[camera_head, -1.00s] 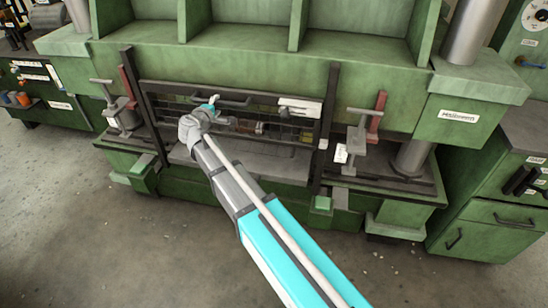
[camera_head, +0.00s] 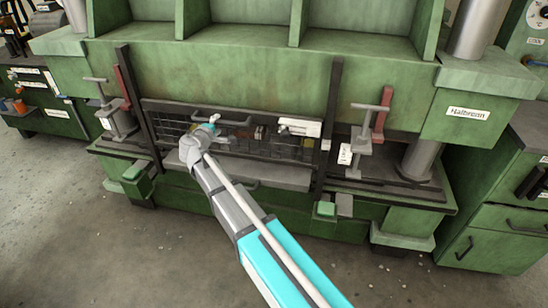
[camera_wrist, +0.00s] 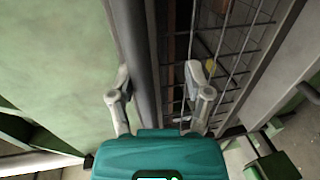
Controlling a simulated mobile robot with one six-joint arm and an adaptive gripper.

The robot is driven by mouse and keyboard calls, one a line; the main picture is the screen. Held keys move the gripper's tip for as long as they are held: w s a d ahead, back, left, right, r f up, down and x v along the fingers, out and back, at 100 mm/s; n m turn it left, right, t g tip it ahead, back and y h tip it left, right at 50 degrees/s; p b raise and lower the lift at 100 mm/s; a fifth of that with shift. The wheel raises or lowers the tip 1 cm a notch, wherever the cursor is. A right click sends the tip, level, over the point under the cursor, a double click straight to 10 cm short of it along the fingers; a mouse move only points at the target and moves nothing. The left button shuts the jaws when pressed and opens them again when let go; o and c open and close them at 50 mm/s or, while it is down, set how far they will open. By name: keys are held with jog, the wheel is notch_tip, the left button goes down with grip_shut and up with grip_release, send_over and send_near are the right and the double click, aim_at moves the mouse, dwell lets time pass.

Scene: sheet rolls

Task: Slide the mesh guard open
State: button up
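The mesh guard (camera_head: 262,145) is a dark framed wire grid on the front of the green press, between two black upright rails. A dark handle bar (camera_head: 222,119) runs along its upper part. My gripper (camera_head: 207,129) is at the left part of the handle. In the wrist view, my gripper (camera_wrist: 157,72) has its two fingers apart, straddling a long dark bar (camera_wrist: 138,45). The left finger is close against it; a gap shows on the right. The mesh (camera_wrist: 235,45) lies right of the bar. Whether the bar is the handle or the frame edge is unclear.
The left rail (camera_head: 137,110) and right rail (camera_head: 328,125) flank the guard. A grey bed (camera_head: 270,177) lies below it. Clamps with T-handles stand at the left (camera_head: 112,115) and right (camera_head: 362,145). The floor (camera_head: 75,220) in front is open.

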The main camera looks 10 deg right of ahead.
aim_at(224, 132)
jog(key=shift+f+b, duration=2.25)
jog(key=shift+f, duration=0.35)
jog(key=p+v, duration=0.3)
jog(key=v, duration=1.1)
jog(key=s+d+r+m+g+h+p, duration=0.1)
jog(key=d+m+g+p, duration=0.4)
jog(key=d, duration=0.6)
jog(key=s+d+r+m+g+h+p, duration=0.1)
jog(key=s+d+m+g+p, duration=0.2)
jog(key=d, duration=0.8)
jog(key=shift+s+d+r+m+g+p, duration=0.35)
jog(key=shift+m+g+p, duration=0.65)
jog(key=shift+g+p, duration=0.65)
jog(key=shift+a+f+t+h, duration=0.15)
jog(key=shift+a+t+h, duration=0.05)
jog(key=shift+t+h, duration=0.15)
jog(key=w+a+n+t+h+b, duration=0.1)
jog(key=w+a+n+t+b, duration=0.1)
jog(key=a, duration=0.7)
jog(key=w+a+f+n+t+b, duration=0.1)
jog(key=w+a+n+t+b, duration=0.1)
jog(key=a+b, duration=0.3)
jog(key=w+a+n+t+h+b, duration=0.1)
jog(key=w+a+n+t+b, duration=0.1)
jog(key=a, duration=1)
jog(key=shift+w+a+f+t+h+b, duration=0.35)
jog(key=shift+w+t+b, duration=0.35)
jog(key=shift+w+b, duration=0.25)
